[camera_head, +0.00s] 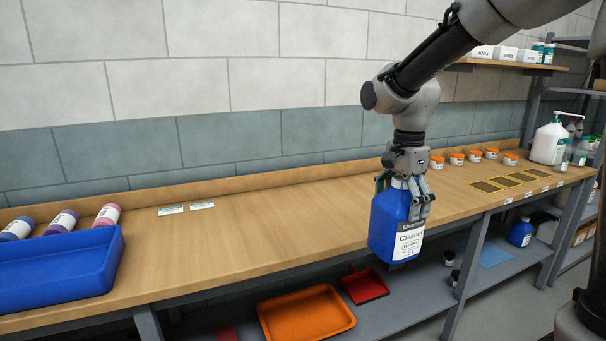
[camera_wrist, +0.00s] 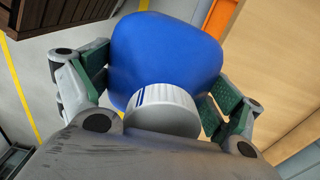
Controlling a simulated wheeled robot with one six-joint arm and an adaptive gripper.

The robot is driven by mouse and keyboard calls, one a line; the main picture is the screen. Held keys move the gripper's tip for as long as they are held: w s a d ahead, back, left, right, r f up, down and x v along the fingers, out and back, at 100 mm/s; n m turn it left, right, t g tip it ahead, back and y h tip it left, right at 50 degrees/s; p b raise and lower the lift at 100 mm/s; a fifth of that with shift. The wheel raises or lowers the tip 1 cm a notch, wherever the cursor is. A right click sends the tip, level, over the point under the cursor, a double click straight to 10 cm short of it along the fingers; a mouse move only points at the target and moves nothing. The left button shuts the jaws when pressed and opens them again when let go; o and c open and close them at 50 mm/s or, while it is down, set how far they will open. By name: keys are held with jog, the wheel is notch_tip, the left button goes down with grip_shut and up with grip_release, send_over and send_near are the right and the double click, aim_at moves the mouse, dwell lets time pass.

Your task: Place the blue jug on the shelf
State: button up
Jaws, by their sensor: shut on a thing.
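The blue jug (camera_head: 389,226) has a white label reading "Cleaner" and hangs upright in my gripper (camera_head: 405,195) at the front edge of the wooden workbench. My gripper is shut on the jug's upper part, with a finger on each side. In the wrist view, the blue jug (camera_wrist: 165,55) and its white cap (camera_wrist: 163,108) sit between the green-padded fingers of my gripper (camera_wrist: 150,90). The grey lower shelf (camera_head: 420,289) runs under the bench. A wooden upper shelf (camera_head: 505,65) with white boxes is at the top right.
A blue tray (camera_head: 60,275) and several bottles are at the bench's left end. Orange-lidded jars (camera_head: 473,156) and a white pump jug (camera_head: 548,143) stand at the right. The lower shelf holds an orange tray (camera_head: 305,314), a red dustpan (camera_head: 364,286) and another blue jug (camera_head: 520,232).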

jog(key=w+d+f+n, duration=0.2)
jog(key=f+n, duration=0.2)
jog(key=f, duration=0.3)
jog(key=w+d+f+n, duration=0.2)
jog(key=d+f+n, duration=0.1)
jog(key=f, duration=0.5)
jog(key=w+d+f+n, duration=0.2)
jog(key=f+n, duration=0.4)
jog(key=f, duration=0.2)
jog(key=shift+w+d+f, duration=0.2)
jog(key=shift+s+a, duration=0.1)
